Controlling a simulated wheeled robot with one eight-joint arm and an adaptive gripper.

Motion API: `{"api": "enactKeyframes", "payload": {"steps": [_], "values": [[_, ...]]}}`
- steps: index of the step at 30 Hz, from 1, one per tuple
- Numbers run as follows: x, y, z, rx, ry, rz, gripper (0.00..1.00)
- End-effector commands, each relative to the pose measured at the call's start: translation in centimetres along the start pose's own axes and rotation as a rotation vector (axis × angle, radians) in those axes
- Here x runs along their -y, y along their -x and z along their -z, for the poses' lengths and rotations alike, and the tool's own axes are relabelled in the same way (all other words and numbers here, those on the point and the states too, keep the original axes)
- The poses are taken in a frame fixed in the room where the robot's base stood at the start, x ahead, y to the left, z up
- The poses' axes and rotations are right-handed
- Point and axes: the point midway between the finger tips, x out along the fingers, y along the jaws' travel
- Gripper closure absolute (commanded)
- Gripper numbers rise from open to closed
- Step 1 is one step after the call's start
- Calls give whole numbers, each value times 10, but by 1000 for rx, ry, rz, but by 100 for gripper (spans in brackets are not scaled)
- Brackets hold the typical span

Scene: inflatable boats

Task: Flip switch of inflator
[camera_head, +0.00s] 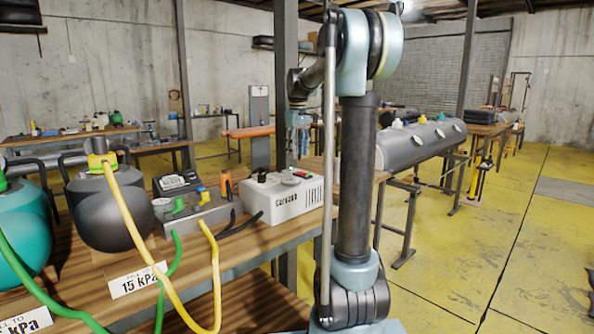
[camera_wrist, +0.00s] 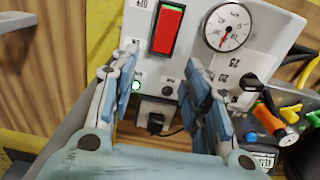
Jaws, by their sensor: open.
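The inflator is a white box (camera_head: 285,195) on the wooden workbench in the head view. The wrist view shows its white panel (camera_wrist: 193,62) close up, with a red rocker switch (camera_wrist: 167,30) in a black frame, a round gauge (camera_wrist: 228,27) and a lit green lamp (camera_wrist: 136,86). My gripper (camera_wrist: 163,85) is open and empty. Its blue-grey fingers stand apart, with the switch beyond them and between their lines. In the head view my gripper (camera_head: 297,120) hangs above the inflator. I cannot tell whether a finger touches the panel.
A grey device (camera_head: 190,212) with hose fittings stands left of the inflator. A dark round tank (camera_head: 105,208) and a teal tank (camera_head: 22,235) stand further left. Yellow (camera_head: 135,225) and green hoses hang over the bench's front edge. The yellow floor (camera_head: 450,270) at right is clear.

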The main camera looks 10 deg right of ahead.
Motion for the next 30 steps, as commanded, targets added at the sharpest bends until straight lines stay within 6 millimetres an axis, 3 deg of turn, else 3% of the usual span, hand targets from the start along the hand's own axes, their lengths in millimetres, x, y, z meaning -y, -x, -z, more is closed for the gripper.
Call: {"api": "enactKeyframes", "payload": {"steps": [6, 12, 26, 30], "values": [[0, -38, 0, 0, 0, 0, 57], [0, -62, 0, 0, 0, 0, 57], [0, -72, 0, 0, 0, 0, 57], [0, -72, 0, 0, 0, 0, 88]]}}
